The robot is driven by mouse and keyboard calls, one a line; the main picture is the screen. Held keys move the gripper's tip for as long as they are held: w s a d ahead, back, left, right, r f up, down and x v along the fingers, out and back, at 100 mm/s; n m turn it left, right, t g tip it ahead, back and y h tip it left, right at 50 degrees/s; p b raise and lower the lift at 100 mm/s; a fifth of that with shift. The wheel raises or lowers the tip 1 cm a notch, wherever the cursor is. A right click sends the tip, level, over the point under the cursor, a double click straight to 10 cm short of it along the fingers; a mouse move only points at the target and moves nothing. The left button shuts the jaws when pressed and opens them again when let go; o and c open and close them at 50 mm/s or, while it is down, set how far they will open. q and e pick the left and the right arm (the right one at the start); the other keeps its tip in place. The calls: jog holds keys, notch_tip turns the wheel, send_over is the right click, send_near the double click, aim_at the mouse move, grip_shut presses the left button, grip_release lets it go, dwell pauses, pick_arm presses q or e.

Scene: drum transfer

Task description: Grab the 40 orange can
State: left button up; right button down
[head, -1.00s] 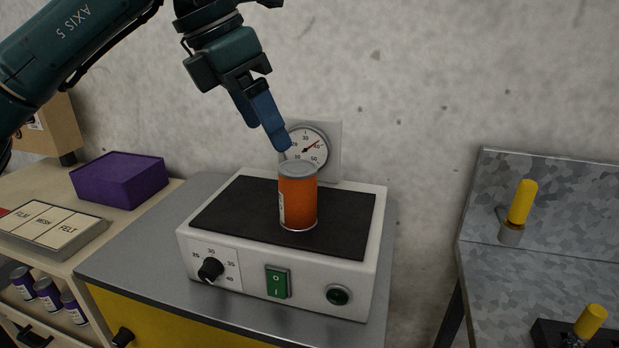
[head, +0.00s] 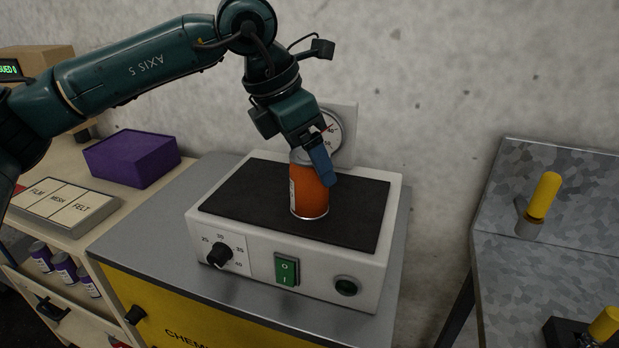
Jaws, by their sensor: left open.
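The orange can (head: 308,196) with a grey lid stands upright on the black top of the white heater box (head: 240,260). My left gripper (head: 318,172) reaches down from above, right at the can's upper part. It is open, with a blue finger in front of the can's upper right side. The other finger is hidden, and I cannot tell whether the finger touches the can. The gauge (head: 333,130) on the wall behind is partly covered by my gripper. My right gripper is not in view.
The box has a dial (head: 219,255), a green switch (head: 286,270) and a round dark button. A purple box (head: 130,158) and a panel of labelled keys (head: 65,203) are at left. A metal bench (head: 570,235) with yellow handles is at right.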

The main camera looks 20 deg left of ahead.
pick_arm(q)
jog(key=shift+x, duration=1.25)
jog(key=shift+w, duration=0.1)
jog(key=shift+c, duration=0.6)
jog(key=c, duration=1.2)
jog(key=shift+r, duration=0.2)
jog(key=shift+c, duration=0.5)
